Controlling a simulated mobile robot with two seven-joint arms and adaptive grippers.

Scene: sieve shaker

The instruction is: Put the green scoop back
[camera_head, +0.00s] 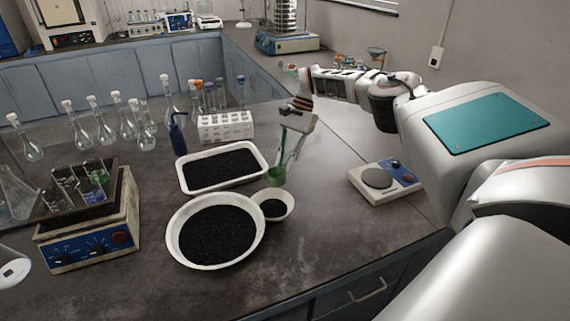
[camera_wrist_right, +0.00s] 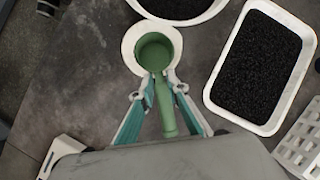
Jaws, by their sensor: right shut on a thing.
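The green scoop (camera_head: 276,176) is in my right gripper (camera_head: 286,157), whose fingers point down at the table. In the right wrist view the gripper (camera_wrist_right: 160,84) is shut on the scoop's handle near the cup. The cup (camera_wrist_right: 153,54) shows green inside, with no black grains visible. The scoop is over or just behind the small white bowl (camera_head: 289,211), which holds black grains. In the wrist view the cup covers most of this bowl (camera_wrist_right: 131,38). Whether scoop and bowl touch is unclear. My left gripper is not in view.
A large round white bowl (camera_head: 174,243) and a white tray (camera_head: 185,184), both with black grains, stand left of the scoop. A white rack (camera_head: 225,127) is behind. The table front right of the bowls is clear.

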